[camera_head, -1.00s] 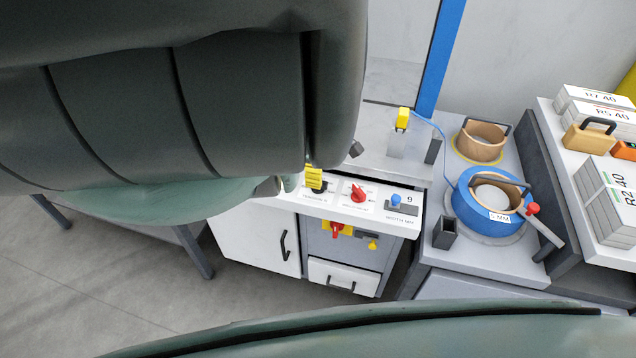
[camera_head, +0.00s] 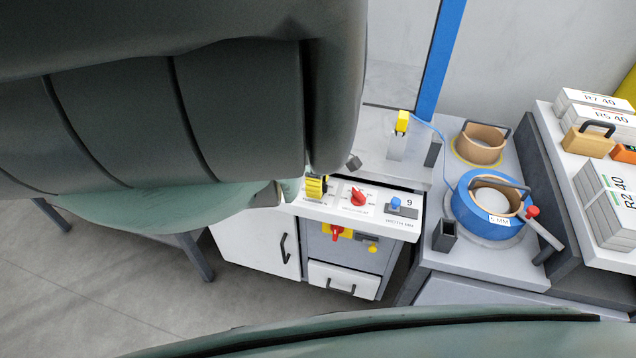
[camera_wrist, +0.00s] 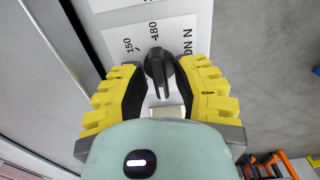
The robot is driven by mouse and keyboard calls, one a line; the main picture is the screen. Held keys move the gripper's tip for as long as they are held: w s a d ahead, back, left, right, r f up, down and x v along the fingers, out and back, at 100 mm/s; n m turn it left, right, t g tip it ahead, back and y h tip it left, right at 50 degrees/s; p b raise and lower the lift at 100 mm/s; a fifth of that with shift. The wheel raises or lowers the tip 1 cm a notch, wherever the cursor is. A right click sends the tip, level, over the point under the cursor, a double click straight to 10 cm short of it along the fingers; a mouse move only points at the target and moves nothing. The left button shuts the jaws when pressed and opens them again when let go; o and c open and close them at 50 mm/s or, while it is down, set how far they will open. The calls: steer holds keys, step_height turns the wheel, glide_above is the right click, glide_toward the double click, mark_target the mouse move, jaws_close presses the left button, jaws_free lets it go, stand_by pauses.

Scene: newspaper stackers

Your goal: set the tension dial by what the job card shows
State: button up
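My gripper (camera_wrist: 160,92) has black pads with yellow ridged backs, one on each side of the knob. Light gaps show between the pads and the knob's narrow part, so the fingers look open around it. In the head view my gripper (camera_head: 316,187) covers the dial at the left end of the panel (camera_head: 376,212). I cannot make out a job card.
Below are a red-handled yellow part (camera_head: 340,232) and a drawer (camera_head: 343,279). A blue strap reel (camera_head: 482,212) and paper stacks (camera_head: 612,198) stand right. My arm hides the left.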

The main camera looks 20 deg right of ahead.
jaws_close()
steer(key=shift+m, duration=0.4)
steer(key=m, duration=0.2)
steer(key=shift+m, duration=0.4)
steer(key=m, duration=0.4)
steer(key=shift+b, duration=0.4)
steer(key=m, duration=1)
